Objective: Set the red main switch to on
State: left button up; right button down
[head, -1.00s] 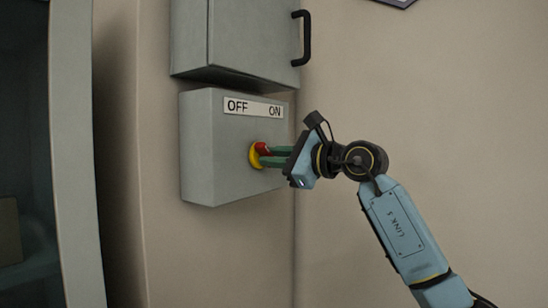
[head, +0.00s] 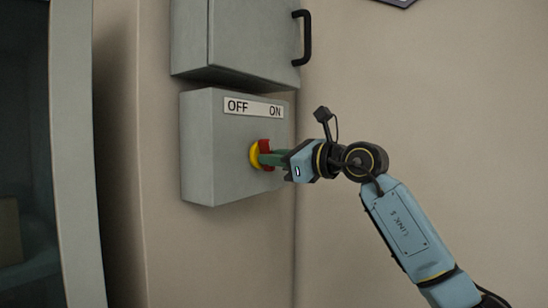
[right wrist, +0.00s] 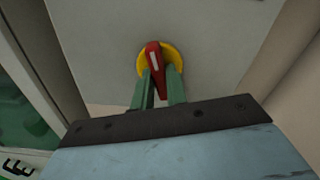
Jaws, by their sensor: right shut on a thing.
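The red main switch (head: 265,146) is a red handle on a round yellow plate (head: 254,154), on the front of a grey box (head: 215,150). A label above it reads OFF at left and ON at right (head: 254,107). My right gripper (head: 272,159) is shut on the red handle, its green fingers coming from the right. In the head view red shows above and below the fingers. In the right wrist view the handle (right wrist: 154,60), with a white stripe, stands between the two fingers, tilted slightly. My left gripper is not in view.
A grey cabinet (head: 240,40) with a black handle (head: 304,38) hangs just above the switch box. A tall framed unit (head: 75,150) stands at the left. The beige wall (head: 460,120) right of the box is clear around my arm.

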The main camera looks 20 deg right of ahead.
jog(key=m, duration=1.2)
jog(key=shift+s+a+m+p, duration=0.1)
jog(key=shift+m+p, duration=0.2)
dwell(0.4)
jog(key=c, duration=1.4)
grip_release()
jog(key=b+v, duration=0.4)
jog(key=v, duration=0.9)
jog(key=shift+s, duration=0.15)
